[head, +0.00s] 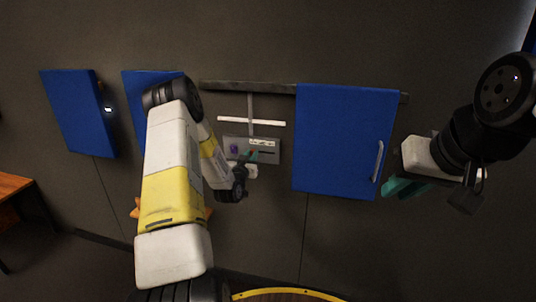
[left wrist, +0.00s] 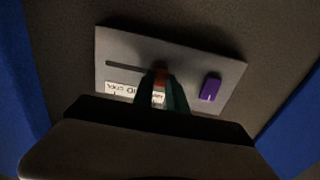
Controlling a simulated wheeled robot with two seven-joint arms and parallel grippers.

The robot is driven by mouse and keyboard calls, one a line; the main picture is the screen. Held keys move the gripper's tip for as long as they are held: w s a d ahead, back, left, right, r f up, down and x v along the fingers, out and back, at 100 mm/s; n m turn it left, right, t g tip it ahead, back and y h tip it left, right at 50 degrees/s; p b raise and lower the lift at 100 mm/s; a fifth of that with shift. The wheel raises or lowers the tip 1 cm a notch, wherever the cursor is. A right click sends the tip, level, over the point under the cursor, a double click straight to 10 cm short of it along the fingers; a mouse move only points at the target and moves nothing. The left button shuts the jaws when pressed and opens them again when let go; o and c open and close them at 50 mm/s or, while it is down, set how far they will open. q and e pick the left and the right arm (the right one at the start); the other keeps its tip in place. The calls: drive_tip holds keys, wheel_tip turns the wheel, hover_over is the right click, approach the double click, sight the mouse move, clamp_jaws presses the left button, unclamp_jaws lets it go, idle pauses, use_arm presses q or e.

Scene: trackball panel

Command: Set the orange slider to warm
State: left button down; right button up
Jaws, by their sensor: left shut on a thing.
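A grey panel (head: 270,158) is on the dark wall; it fills the middle of the left wrist view (left wrist: 115,45). The orange slider (left wrist: 161,77) sits at the right part of the visible dark slot in that view. My left gripper (left wrist: 164,88) is shut on it, its green fingers hiding most of it. A white label strip (left wrist: 122,89) with upside-down words lies beside the slot, partly behind the fingers; I cannot read all of it. My left gripper (head: 251,156) is at the panel in the head view. My right gripper (head: 403,187) is far right, away from the panel.
A purple knob (left wrist: 210,88) is on the panel, right of the fingers in the left wrist view. A blue door (head: 340,140) with a handle stands right of the panel in the head view. Another blue panel (head: 78,112) is at left. A wooden table (head: 14,187) stands at far left.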

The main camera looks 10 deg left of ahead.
use_arm(q)
drive_tip(key=shift+a, duration=0.25)
drive_tip(key=c, duration=1.3)
unclamp_jaws()
drive_tip(key=s, duration=0.7)
drive_tip(key=shift+s+a, duration=0.15)
drive_tip(key=shift+s, duration=0.25)
